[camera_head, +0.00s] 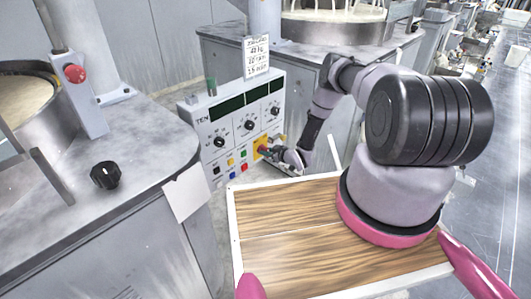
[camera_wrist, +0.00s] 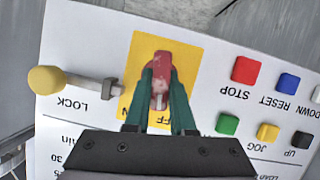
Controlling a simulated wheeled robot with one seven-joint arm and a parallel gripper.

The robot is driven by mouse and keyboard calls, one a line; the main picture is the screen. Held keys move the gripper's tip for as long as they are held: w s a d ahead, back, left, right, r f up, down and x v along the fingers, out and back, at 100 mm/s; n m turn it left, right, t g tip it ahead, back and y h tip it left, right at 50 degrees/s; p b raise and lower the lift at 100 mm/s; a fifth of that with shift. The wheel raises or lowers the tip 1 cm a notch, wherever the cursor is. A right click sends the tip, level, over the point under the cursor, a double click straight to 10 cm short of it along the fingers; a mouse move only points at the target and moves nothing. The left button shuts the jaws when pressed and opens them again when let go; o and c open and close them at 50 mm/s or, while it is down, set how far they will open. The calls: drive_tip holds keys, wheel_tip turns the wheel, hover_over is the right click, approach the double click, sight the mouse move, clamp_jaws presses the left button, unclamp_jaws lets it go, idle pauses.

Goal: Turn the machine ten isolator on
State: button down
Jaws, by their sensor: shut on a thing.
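The machine ten isolator is a yellow plate (camera_head: 260,147) with a red handle on the front of the panel marked TEN. In the wrist view the yellow plate (camera_wrist: 190,62) fills the middle, with the red handle (camera_wrist: 160,72) upright in the picture. My gripper (camera_head: 272,152) is at the isolator; in the wrist view its green fingers (camera_wrist: 163,85) are shut on the handle, one on each side. OFF lettering shows partly between the fingers; another word is mostly covered at left. A yellow-knobbed pin (camera_wrist: 48,80) marked LOCK lies beside the plate, its rod ending near the plate's edge.
A wooden-topped tray (camera_head: 285,225) lies in front, below my arm. A grey bench (camera_head: 130,215) stands at left.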

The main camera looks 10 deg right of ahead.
drive_tip(key=m, duration=0.1)
drive_tip(key=m+g+y, duration=0.1)
drive_tip(key=m+y, duration=0.1)
drive_tip(key=shift+d+m+g, duration=0.25)
drive_tip(key=shift+m+g, duration=0.05)
drive_tip(key=shift+m, duration=0.1)
drive_tip(key=m+y, duration=0.2)
drive_tip(key=m, duration=0.1)
drive_tip(key=shift+f+g, duration=0.15)
drive_tip(key=shift+g, duration=0.25)
drive_tip(key=shift+w+m+y, duration=0.1)
drive_tip(key=shift+m+y, duration=0.2)
drive_tip(key=shift+m, duration=0.1)
drive_tip(key=c, duration=0.8)
unclamp_jaws()
drive_tip(key=shift+o, duration=0.2)
drive_tip(key=v, duration=1.1)
drive_tip(key=shift+w, duration=0.1)
